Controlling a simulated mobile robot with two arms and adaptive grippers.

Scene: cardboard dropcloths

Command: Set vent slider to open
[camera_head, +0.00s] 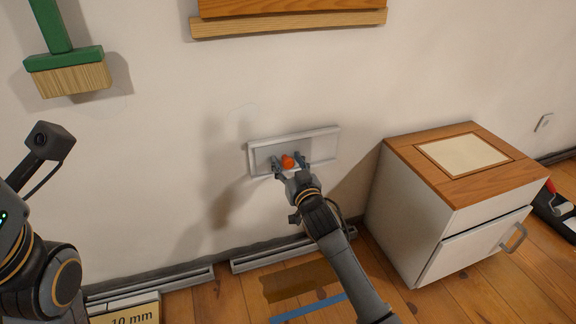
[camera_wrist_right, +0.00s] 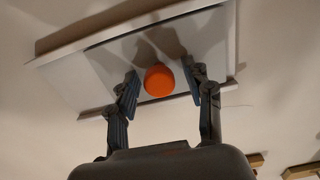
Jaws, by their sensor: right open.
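The vent plate (camera_head: 325,142) is a pale grey framed rectangle on the wall, and it also shows in the right wrist view (camera_wrist_right: 105,70). An orange round slider knob (camera_head: 288,161) sits on it; in the right wrist view the knob (camera_wrist_right: 159,81) is between my fingers. My right gripper (camera_head: 288,163) is open at the plate, with one finger on each side of the knob. In the right wrist view gaps show between the knob and both fingers (camera_wrist_right: 162,90). My left arm is at the left edge of the head view; its gripper does not show.
A white cabinet with a wooden top (camera_head: 465,185) stands to the right of the vent. A green brush (camera_head: 67,72) hangs upper left, and a wooden ledge (camera_head: 290,20) is above. A paint roller (camera_head: 562,207) lies at the far right. Baseboard pieces (camera_head: 270,256) run along the wall.

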